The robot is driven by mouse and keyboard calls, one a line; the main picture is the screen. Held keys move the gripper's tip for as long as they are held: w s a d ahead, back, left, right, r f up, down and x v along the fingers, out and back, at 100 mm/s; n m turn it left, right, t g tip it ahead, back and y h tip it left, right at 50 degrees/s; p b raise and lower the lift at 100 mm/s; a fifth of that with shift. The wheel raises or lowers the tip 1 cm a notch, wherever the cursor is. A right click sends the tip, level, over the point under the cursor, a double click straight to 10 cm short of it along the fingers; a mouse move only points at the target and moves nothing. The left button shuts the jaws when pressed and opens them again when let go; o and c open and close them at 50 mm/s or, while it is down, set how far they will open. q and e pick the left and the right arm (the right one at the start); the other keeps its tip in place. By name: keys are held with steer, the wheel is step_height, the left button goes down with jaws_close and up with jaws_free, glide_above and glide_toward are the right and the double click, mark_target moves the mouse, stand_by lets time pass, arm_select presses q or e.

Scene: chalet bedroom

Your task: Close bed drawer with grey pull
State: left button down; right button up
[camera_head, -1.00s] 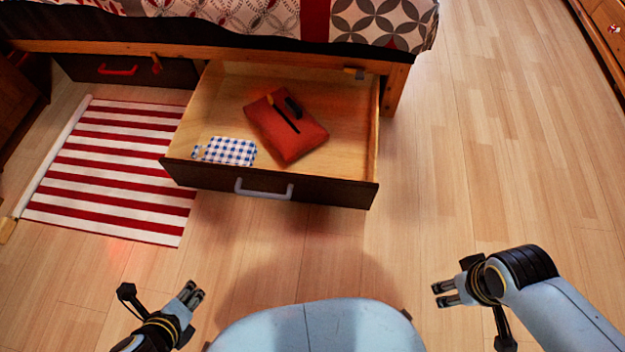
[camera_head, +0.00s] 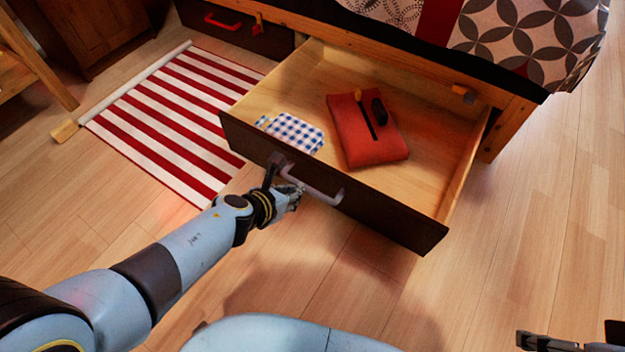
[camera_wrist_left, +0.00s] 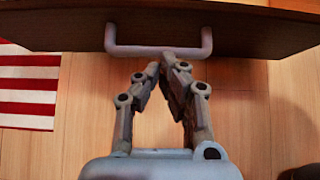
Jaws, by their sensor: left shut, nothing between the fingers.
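The bed drawer (camera_head: 340,195) with the grey pull (camera_head: 312,188) stands pulled out from under the bed. Its dark front faces me, and the pull also shows in the left wrist view (camera_wrist_left: 158,50). My left gripper (camera_head: 296,192) is shut and empty, its tips right at the pull's bar. In the left wrist view its fingertips (camera_wrist_left: 167,58) meet just at the bar; I cannot tell whether they touch it. Inside the drawer lie a red pouch (camera_head: 365,145) with dark items on it and a blue checked cloth (camera_head: 296,133). My right gripper (camera_head: 548,343) is partly cut off at the lower right.
A second drawer with a red pull (camera_head: 222,21) is shut at the left. A red-striped rug (camera_head: 165,120) lies left of the open drawer. The bed leg (camera_head: 508,130) stands at the right, with clear wooden floor beyond.

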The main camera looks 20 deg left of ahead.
mark_target(318, 173)
arm_select(q)
steer(key=b+x, duration=0.1)
steer(key=x, duration=0.3)
steer(key=w+r+b+x, duration=0.1)
steer(key=x, duration=0.1)
steer(key=shift+w+d+f+b, duration=0.2)
steer(key=shift+b, duration=0.15)
steer(key=shift+w+d+r, duration=0.1)
steer(key=shift+w+d, duration=0.15)
steer(key=shift+w, duration=0.45)
arm_select(e)
steer(key=shift+w+a+f+t, duration=0.2)
steer(key=shift+w+f+t, duration=0.4)
steer(key=shift+w+t, duration=0.25)
steer(key=shift+w+a+f+t, duration=0.15)
steer(key=shift+w+f+t, duration=0.4)
steer(key=shift+w+t, duration=0.25)
arm_select(q)
steer(key=shift+w, duration=0.1)
arm_select(e)
steer(key=shift+s, duration=0.1)
